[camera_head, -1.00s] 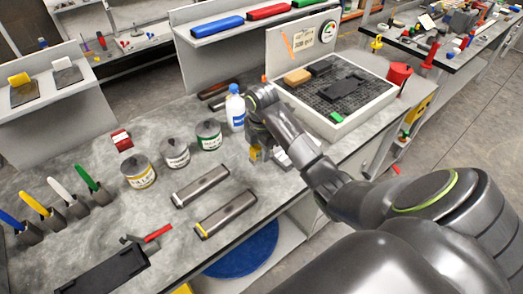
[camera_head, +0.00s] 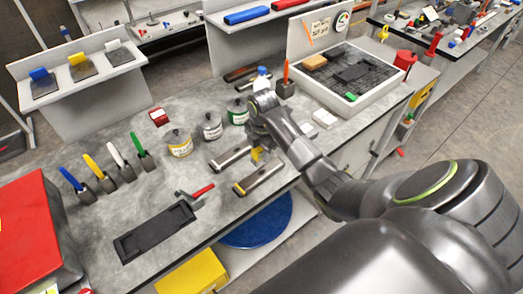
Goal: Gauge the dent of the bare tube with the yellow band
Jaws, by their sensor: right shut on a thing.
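The bare tube with the yellow band (camera_head: 262,178) lies on the grey bench, its yellow band at the left end. A second bare tube (camera_head: 229,158) lies parallel behind it. My right gripper (camera_head: 258,147) is over the bench at the right ends of the tubes, shut on a small tool with a yellow part (camera_head: 256,154). The gripper and wrist hide most of this tool. I cannot tell whether it touches a tube. My left gripper is not in view.
Several cans, including a yellow-labelled one (camera_head: 179,144), stand behind the tubes. A black tray (camera_head: 153,234) and a red-handled tool (camera_head: 197,193) lie to the left. A shallow box with a dark grid (camera_head: 378,98) stands at the right. Free bench lies left of the tubes.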

